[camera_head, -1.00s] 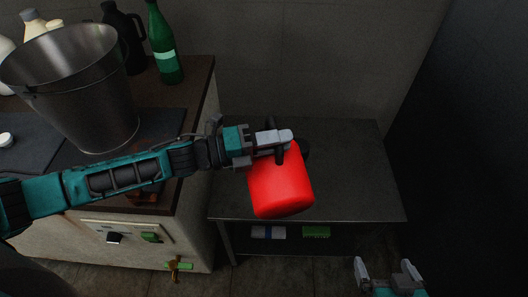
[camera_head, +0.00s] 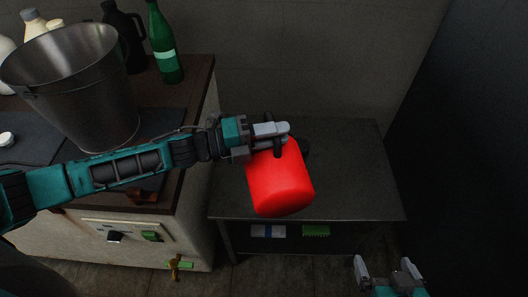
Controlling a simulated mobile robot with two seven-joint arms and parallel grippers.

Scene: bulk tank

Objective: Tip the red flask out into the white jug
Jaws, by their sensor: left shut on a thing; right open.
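The red flask (camera_head: 280,184) hangs tilted from my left gripper (camera_head: 270,136), above the low grey table. Its wide red end faces down and towards me; dark parts show at its upper end by the fingers. My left gripper is shut on the flask at that upper end. My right gripper (camera_head: 388,274) is open and empty at the bottom right edge, apart from the flask. I cannot make out the white jug for certain; a white rounded thing (camera_head: 5,52) is cut off at the far left edge, partly behind the steel bucket.
A steel bucket (camera_head: 75,88) stands on the dark counter at left, with a green bottle (camera_head: 163,45), a black jug (camera_head: 124,35) and cream bottles (camera_head: 33,24) behind. The low grey table (camera_head: 350,170) is bare on top. A dark wall (camera_head: 470,150) stands at right.

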